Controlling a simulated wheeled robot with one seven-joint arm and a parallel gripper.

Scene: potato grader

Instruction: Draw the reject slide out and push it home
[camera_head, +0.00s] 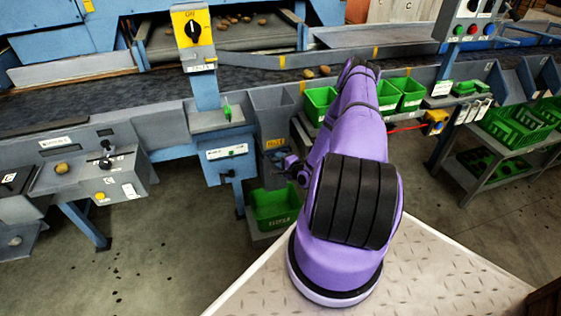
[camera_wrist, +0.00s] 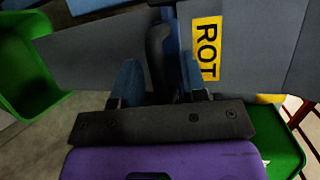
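The grey chute (camera_head: 270,112) with a yellow label stands at the middle of the line. The wrist view shows its grey face (camera_wrist: 255,50) with the yellow "ROT" label (camera_wrist: 207,48). A dark curved handle (camera_wrist: 158,55), seemingly the reject slide's, stands beside the label; how far the slide is drawn out cannot be told. My gripper (camera_head: 295,168) is in front of the chute, partly hidden by my purple arm. In the wrist view my gripper (camera_wrist: 160,82) is open, its two blue fingers on either side of the handle, with a gap showing; contact is not clear.
A green bin (camera_head: 275,208) sits below the chute, and its edge shows in the wrist view. Green trays (camera_head: 411,92) stand along the line to the right. A grey control box (camera_head: 108,175) is at left.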

